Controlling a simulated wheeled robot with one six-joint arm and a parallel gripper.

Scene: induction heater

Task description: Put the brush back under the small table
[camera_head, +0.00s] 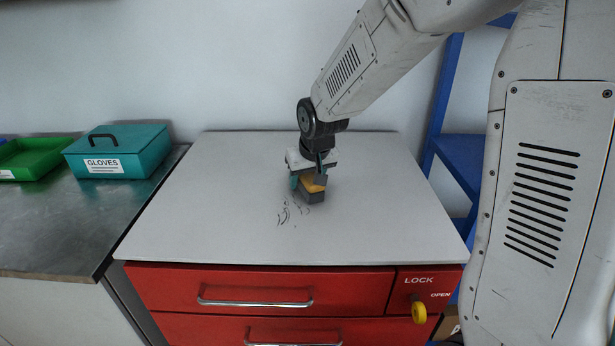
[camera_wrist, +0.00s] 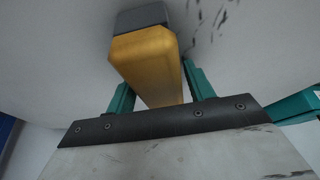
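The brush (camera_head: 313,190) has an orange-yellow body and a dark grey block at its end. It is at the middle right of the light grey top of a red drawer unit (camera_head: 190,220), and its grey end is at or just above the surface; I cannot tell which. My gripper (camera_head: 308,183) points down, with its teal fingers on both sides of the brush. In the wrist view the brush body (camera_wrist: 150,65) lies between the two fingers, which look closed on it. No separate small table can be made out.
Dark scribble marks (camera_head: 284,214) lie on the top, left of the brush. A teal gloves box (camera_head: 120,155) and a green tray (camera_head: 35,158) stand on the left metal bench. A blue frame (camera_head: 443,105) stands at right. A yellow lock knob (camera_head: 419,312) sticks out in front.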

